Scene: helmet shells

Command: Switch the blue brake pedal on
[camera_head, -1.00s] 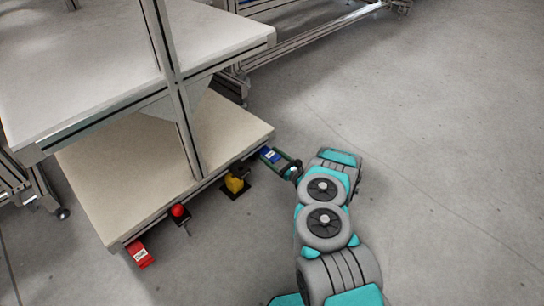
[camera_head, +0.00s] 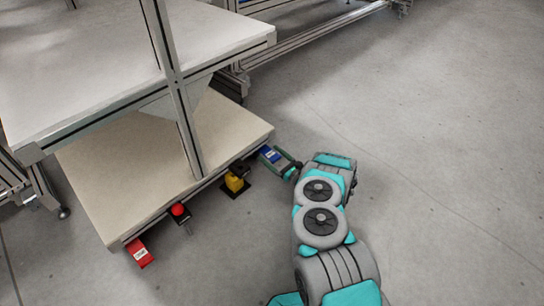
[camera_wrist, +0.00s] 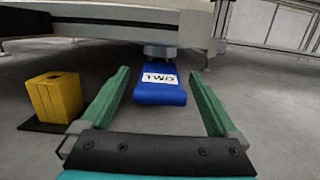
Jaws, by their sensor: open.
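In the head view the blue pedal (camera_head: 270,155) is at the right end of the bench's front edge. My gripper (camera_wrist: 163,88) is open, with green fingers on either side of the pedal's line. The pedal shows between the fingers, with gaps on both sides. I cannot tell whether anything touches it. In the head view my gripper (camera_head: 282,162) is right at the pedal.
A yellow block (camera_head: 236,183) on a black plate stands left of the pedal. Farther left are a red button (camera_head: 179,210) and a red pedal (camera_head: 140,253). The bench's lower shelf (camera_head: 120,190) overhangs behind. The floor to the right is clear.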

